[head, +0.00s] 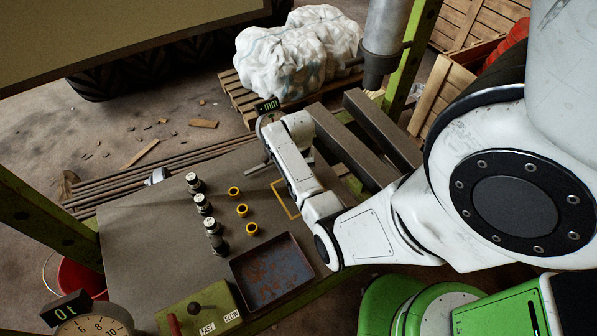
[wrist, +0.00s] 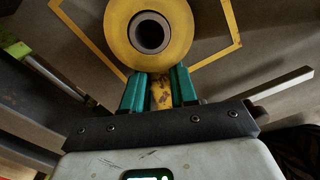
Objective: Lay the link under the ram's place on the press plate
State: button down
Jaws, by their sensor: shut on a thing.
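In the wrist view my gripper (wrist: 160,82) has its green fingers shut on the narrow yellow shank of the link (wrist: 177,20). The link's round yellow eye, with a grey sleeve around a dark hole, sticks out beyond the fingertips. Behind it lies a grey surface with a yellow painted outline (wrist: 237,35); I cannot tell whether the link touches it. In the head view the yellow outline (head: 284,205) shows partly on the grey bench top (head: 150,240), beside my arm. My arm hides the fingers and link there. The grey ram cylinder (head: 386,35) stands at the upper right.
Several metal pins (head: 203,204) and three small yellow rings (head: 242,210) stand on the bench. A rusty shallow tray (head: 270,272) and a green lever box (head: 200,312) are at its front. Heavy steel beams (head: 345,150) lie to the right. A small "mm" display (head: 267,106) is near the far end.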

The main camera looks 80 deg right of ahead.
jog(key=shift+f, duration=0.3)
jog(key=c, duration=0.8)
grip_release()
jog(key=shift+f, duration=0.1)
